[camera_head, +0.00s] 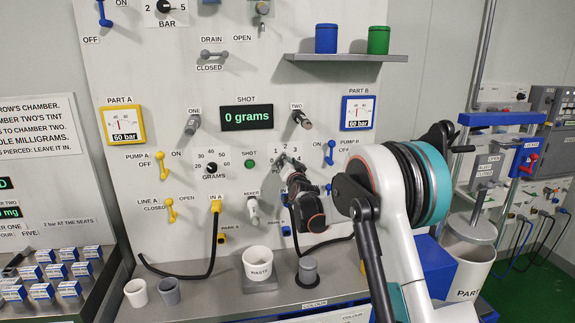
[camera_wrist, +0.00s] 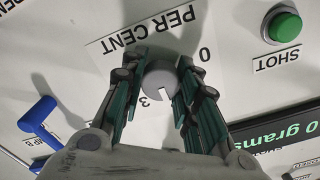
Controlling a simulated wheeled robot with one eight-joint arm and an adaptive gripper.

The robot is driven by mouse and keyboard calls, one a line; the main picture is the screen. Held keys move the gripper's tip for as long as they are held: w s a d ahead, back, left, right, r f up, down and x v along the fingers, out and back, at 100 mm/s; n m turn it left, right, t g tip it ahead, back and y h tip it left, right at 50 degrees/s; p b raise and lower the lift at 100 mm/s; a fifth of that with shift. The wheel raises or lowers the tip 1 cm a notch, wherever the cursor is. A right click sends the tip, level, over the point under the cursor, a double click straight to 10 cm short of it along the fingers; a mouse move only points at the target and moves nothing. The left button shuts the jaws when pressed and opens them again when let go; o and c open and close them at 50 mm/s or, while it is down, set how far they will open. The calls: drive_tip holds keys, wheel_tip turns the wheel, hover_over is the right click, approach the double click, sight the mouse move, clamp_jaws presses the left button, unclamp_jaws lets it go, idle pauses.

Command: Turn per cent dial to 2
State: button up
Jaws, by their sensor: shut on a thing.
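The per cent dial (camera_wrist: 158,76) is a grey round knob on the panel. My gripper (camera_wrist: 161,82) is shut on it, with one green-padded finger on each side. A white pointer mark on the dial faces down in the upside-down wrist view, just right of the printed 3. A 0 shows at its upper right. The number straight under the mark is hidden by my gripper. In the head view my gripper (camera_head: 287,166) is against the panel and covers most of the dial and its PER CENT label.
The green SHOT button (camera_wrist: 285,26) and the 0 grams display (camera_wrist: 280,130) are beside my gripper. A blue lever (camera_wrist: 38,114) stands out on the other side.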

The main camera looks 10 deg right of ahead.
drive_tip(key=shift+f, duration=0.1)
drive_tip(key=o, duration=0.9)
drive_tip(key=shift+o, duration=1)
drive_tip(key=shift+d, duration=0.1)
drive_tip(key=shift+a, duration=0.35)
drive_tip(key=shift+d, duration=0.2)
drive_tip(key=s, duration=1.2)
